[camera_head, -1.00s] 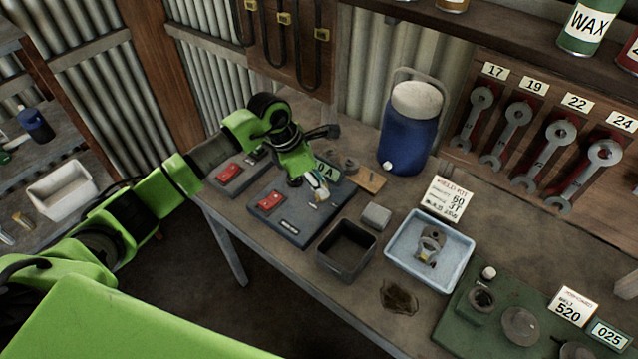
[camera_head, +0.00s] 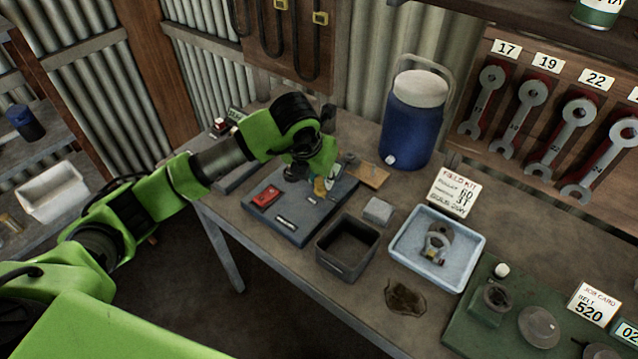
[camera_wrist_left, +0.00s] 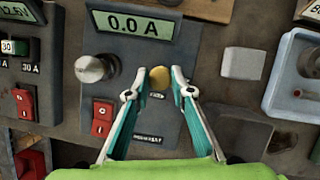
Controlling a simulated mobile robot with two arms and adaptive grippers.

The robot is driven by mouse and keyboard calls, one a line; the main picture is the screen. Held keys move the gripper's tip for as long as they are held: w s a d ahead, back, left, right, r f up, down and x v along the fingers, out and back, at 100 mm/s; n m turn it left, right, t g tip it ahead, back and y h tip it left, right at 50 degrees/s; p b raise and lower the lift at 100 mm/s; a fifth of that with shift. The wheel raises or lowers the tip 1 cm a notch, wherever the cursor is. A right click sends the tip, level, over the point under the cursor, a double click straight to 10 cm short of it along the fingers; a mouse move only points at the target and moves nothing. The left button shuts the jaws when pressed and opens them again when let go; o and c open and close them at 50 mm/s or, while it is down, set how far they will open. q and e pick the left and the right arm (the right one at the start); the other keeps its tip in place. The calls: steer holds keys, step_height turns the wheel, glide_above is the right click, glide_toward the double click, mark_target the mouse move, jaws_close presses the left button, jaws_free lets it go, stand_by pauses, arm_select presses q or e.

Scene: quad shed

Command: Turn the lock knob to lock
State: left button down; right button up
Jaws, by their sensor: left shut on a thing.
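A grey-blue instrument panel (camera_head: 312,217) lies on the bench. In the head view the gripper (camera_head: 318,184) is low over the panel, partly hidden by my own arm. Which way the knob is turned cannot be told. My right gripper is not in view.
A dark open box (camera_head: 347,250), a small grey block (camera_head: 378,210) and a blue-white tray (camera_head: 466,272) stand right of the panel. A blue drink cooler (camera_head: 412,125) stands behind. Another panel (camera_wrist_left: 35,75) is close on the left. Wrenches (camera_head: 575,135) hang on the wall.

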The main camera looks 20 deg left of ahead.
arm_select(q)
steer(key=n+y+b, duration=0.1)
steer(key=n+b, duration=0.1)
steer(key=n, duration=0.1)
steer(key=shift+d+b, duration=0.15)
steer(key=shift+b, duration=0.15)
steer(key=shift+n+y+b, duration=0.6)
steer(key=shift+n+b, duration=0.25)
steer(key=shift+n, duration=0.65)
steer(key=shift+r, duration=0.1)
steer(key=c, duration=1.8)
jaws_free()
steer(key=shift+r, duration=0.1)
steer(key=v, duration=1.1)
steer(key=shift+w+d+r, duration=0.1)
steer(key=shift+d+r, duration=0.1)
steer(key=shift+r, duration=0.2)
